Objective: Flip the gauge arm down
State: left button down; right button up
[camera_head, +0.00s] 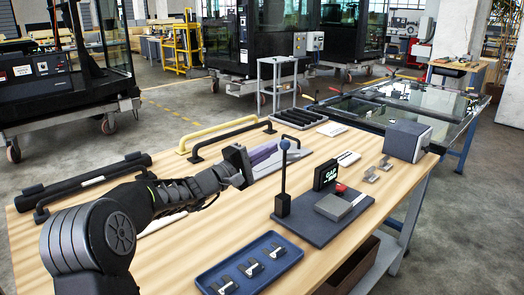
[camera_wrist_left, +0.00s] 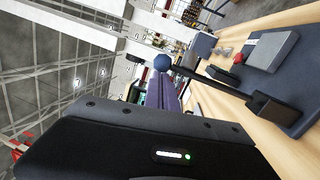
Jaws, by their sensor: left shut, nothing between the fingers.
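The gauge arm (camera_head: 283,177) is a thin dark rod with a blue ball on top, standing upright from a black block on a dark base plate (camera_head: 318,229). In the left wrist view the gauge arm (camera_wrist_left: 212,82) runs from its block to the ball. My left gripper (camera_head: 281,157) is shut and empty, its purple-grey fingers near the ball's height. The fingers (camera_wrist_left: 163,92) show just below the ball in the left wrist view; I cannot tell whether they touch it. My right gripper is not in view.
A blue tray (camera_head: 290,262) with several small clips lies in front of the gauge plate. Yellow and black handles (camera_head: 222,135) lie behind my left arm. A grey box (camera_head: 407,141) and small brackets are at the right. Bare wood lies around the plate.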

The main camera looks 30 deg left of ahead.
pick_arm(q)
jog(key=shift+d+r, duration=0.1)
dwell(0.3)
jog(key=w+d+f+m+g+y+p, duration=0.1)
jog(key=w+d+m+g+y+p, duration=0.5)
jog(key=d+p, duration=0.65)
jog(key=shift+n+g+h, duration=0.5)
jog(key=shift+g+h, duration=0.1)
jog(key=shift+g, duration=0.1)
jog(key=w+d+f, duration=0.1)
jog(key=f, duration=0.2)
jog(key=w+d+f+b, duration=0.1)
jog(key=w+f, duration=0.1)
jog(key=f, duration=0.1)
jog(key=w+d+f, duration=0.1)
jog(key=d+f, duration=0.1)
jog(key=f, duration=0.1)
jog(key=shift+w+d+f+b, duration=0.1)
jog(key=shift+w+f+b, duration=0.15)
jog(key=shift+f+b, duration=0.1)
jog(key=shift+f, duration=0.1)
